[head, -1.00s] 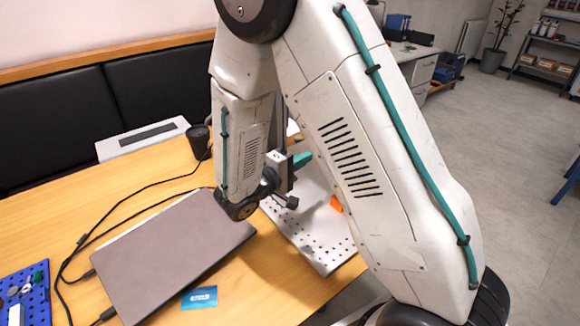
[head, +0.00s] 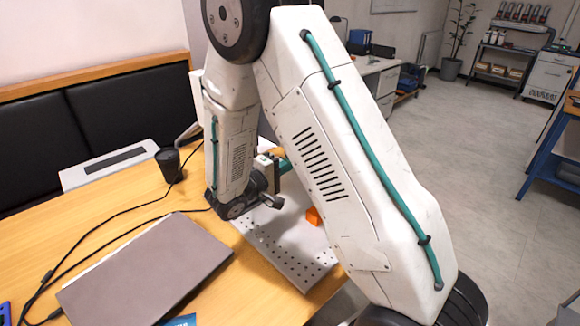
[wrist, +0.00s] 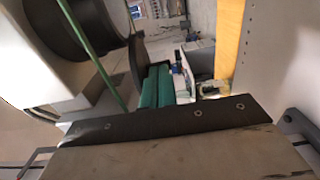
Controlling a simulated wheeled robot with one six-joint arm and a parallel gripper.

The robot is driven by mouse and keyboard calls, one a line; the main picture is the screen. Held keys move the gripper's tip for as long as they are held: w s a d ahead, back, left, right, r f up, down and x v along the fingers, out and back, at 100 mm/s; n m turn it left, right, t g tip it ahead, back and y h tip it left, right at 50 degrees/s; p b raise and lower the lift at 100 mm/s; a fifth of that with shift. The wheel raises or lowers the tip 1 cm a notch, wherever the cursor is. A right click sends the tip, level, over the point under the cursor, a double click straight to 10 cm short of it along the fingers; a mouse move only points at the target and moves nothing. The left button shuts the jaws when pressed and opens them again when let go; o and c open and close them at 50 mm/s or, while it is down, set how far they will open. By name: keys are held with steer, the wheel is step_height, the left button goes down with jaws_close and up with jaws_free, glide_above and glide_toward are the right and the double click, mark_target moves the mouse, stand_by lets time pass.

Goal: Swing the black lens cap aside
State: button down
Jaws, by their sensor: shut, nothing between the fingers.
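The black lens cap is not visible in the head view, where my arm blocks much of the marker. In the wrist view, a thin black disc (wrist: 138,62) that looks like the cap stands beside a large black cylinder (wrist: 95,22) on a pale housing. My gripper (wrist: 160,84) shows teal fingers, closed and empty, close to the lower edge of the disc; I cannot tell whether they touch it. In the head view the teal part of my gripper (head: 285,166) shows above the perforated plate, partly behind my arm.
A closed laptop (head: 150,268), a black cup (head: 170,163) and loose cables lie on the wooden table (head: 40,235). A green cable (wrist: 92,55) crosses the wrist view.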

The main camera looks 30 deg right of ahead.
steer(key=shift+w+d+m+g, duration=0.2)
steer(key=shift+w+m+g, duration=0.2)
steer(key=shift+w+g, duration=0.2)
steer(key=shift+w+d+m+g, duration=0.15)
steer(key=shift+w+m+g, duration=0.25)
steer(key=shift+w+g, duration=0.2)
